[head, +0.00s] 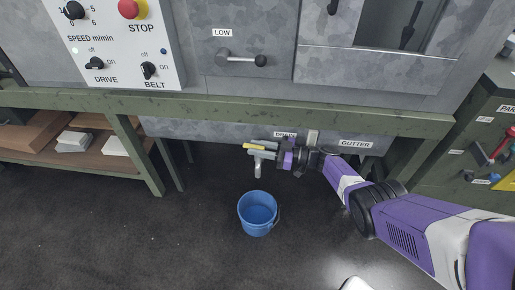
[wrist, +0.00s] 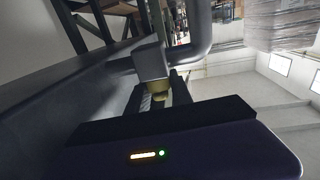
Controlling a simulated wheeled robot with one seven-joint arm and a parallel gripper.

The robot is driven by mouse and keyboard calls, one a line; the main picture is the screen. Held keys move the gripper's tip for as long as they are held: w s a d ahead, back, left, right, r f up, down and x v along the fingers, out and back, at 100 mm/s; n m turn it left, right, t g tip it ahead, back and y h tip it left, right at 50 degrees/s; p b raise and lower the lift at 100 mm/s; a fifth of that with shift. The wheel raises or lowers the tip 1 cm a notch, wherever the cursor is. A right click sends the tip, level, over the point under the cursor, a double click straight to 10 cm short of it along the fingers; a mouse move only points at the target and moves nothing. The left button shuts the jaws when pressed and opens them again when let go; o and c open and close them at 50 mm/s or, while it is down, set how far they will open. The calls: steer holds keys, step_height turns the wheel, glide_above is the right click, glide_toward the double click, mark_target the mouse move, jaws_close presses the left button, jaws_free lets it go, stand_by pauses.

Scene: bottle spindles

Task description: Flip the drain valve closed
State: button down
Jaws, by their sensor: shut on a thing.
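The drain valve is under the machine, next to the DRAIN label (head: 285,134). Its yellow lever (head: 254,146) points left and lies roughly level, above a pale downward spout (head: 257,170). My gripper (head: 266,150) reaches in from the right and is shut on the lever. In the wrist view, a dull yellow part of the lever (wrist: 160,88) shows between the dark fingers, beside a grey block and pipe. My gripper hides much of the valve body. A blue bucket (head: 258,214) stands on the floor below the spout.
A green frame beam (head: 240,108) runs above the valve, with a GUTTER label (head: 355,143) to the right. A control panel (head: 112,45) and a LOW lever (head: 242,60) are higher up. A wooden shelf is at left, a tool cabinet at right. The front floor is clear.

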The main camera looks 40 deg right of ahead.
steer(key=c, duration=1.3)
jaws_free()
steer(key=shift+r+p, duration=0.1)
steer(key=shift+p, duration=0.2)
